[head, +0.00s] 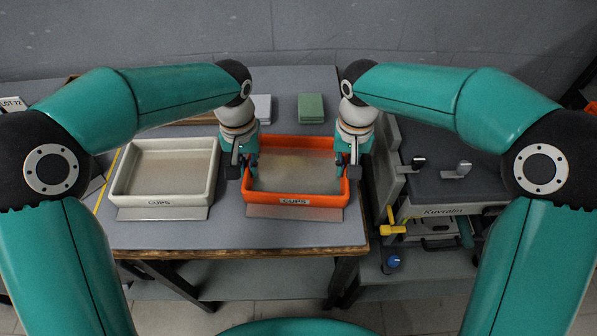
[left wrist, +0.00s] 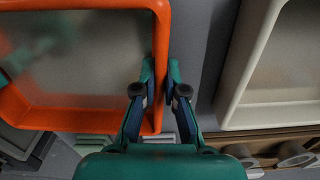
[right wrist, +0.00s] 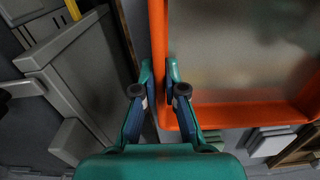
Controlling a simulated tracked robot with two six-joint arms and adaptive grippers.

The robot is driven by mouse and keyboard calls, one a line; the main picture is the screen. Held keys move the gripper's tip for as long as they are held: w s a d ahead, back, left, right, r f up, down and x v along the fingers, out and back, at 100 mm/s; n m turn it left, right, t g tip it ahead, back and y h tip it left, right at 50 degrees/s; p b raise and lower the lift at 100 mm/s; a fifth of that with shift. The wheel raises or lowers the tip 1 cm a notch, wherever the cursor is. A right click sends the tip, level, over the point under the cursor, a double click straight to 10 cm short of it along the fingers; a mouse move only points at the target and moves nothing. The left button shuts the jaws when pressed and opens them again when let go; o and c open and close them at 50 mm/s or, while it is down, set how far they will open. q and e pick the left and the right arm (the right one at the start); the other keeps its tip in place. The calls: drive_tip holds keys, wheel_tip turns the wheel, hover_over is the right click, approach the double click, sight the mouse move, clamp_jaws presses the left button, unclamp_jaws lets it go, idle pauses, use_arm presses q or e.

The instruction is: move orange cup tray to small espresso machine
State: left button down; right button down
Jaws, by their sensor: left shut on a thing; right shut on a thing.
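The orange cup tray (head: 300,199) sits on the grey table, with a "CUPS" label on its front wall. It looks empty. My left gripper (head: 247,172) is shut on its left wall; the left wrist view shows the fingers (left wrist: 161,75) on both sides of the orange rim (left wrist: 160,40). My right gripper (head: 346,172) is shut on its right wall; the right wrist view shows the fingers (right wrist: 160,75) astride the rim (right wrist: 157,35). A grey machine marked "Kuvalis" (head: 440,211) stands right of the table. I cannot tell whether it is the small espresso machine.
A white tray (head: 165,200), also labelled "CUPS", stands left of the orange tray with a gap between. A green block (head: 311,108) and a pale block (head: 262,108) lie behind. A grey upright panel (head: 386,165) and yellow handle (head: 392,229) are close to the right.

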use_arm(q)
drive_tip(key=shift+r, duration=0.2)
use_arm(e)
drive_tip(key=shift+r, duration=0.2)
